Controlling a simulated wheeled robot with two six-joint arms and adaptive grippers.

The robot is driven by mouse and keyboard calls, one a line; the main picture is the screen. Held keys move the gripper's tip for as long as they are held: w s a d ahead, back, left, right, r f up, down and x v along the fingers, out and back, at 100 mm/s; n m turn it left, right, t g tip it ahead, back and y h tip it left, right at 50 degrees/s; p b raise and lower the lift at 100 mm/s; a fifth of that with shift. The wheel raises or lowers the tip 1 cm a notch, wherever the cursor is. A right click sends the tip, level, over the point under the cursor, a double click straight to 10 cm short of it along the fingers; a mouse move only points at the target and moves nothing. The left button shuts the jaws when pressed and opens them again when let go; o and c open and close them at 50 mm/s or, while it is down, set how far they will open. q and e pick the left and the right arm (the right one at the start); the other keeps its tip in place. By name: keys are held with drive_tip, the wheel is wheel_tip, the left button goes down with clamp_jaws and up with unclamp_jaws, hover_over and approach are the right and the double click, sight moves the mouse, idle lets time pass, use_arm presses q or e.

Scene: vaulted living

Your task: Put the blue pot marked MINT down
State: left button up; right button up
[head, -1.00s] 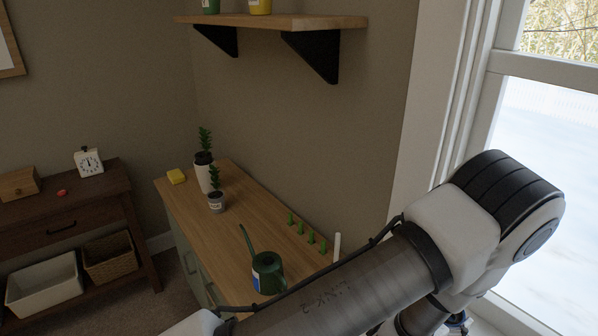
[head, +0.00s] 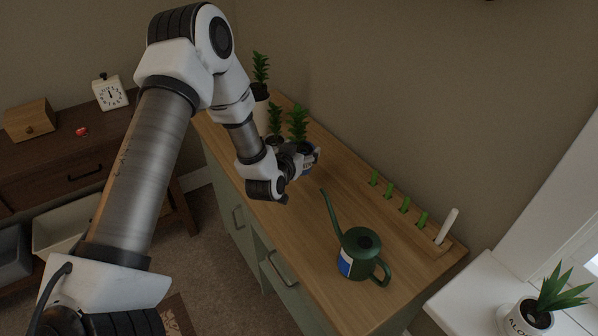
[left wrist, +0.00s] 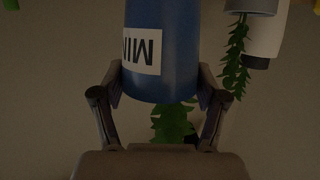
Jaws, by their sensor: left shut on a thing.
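The blue pot (head: 309,166) with a green plant (head: 297,122) is held by my left gripper (head: 300,158) over the wooden cabinet top (head: 300,225). In the left wrist view the blue pot (left wrist: 178,45) sits between the two fingers (left wrist: 160,100), which are shut on it. Its white label appears upside down there, with only "MIN" showing. The pot's base is hidden in the head view, so I cannot tell if it touches the wood. My right gripper is not in view.
A green watering can (head: 361,250) stands nearer. Green pegs (head: 404,203) and a white stick (head: 447,227) line the wall side. An aloe pot (head: 524,320) is on the sill.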

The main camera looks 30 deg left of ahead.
use_arm(q)
wheel_tip(320, 180, down, 8)
drive_tip(key=shift+w+d+r, duration=0.1)
drive_tip(key=shift+r, duration=0.1)
drive_tip(key=shift+d, duration=0.1)
drive_tip(key=o, duration=1.5)
drive_tip(key=shift+f, duration=0.1)
drive_tip(key=shift+c, duration=0.2)
drive_tip(key=shift+s, duration=0.35)
drive_tip(key=v, duration=1.1)
drive_tip(key=shift+s+r+b, duration=0.15)
drive_tip(key=shift+r+b, duration=0.1)
drive_tip(key=shift+b, duration=0.15)
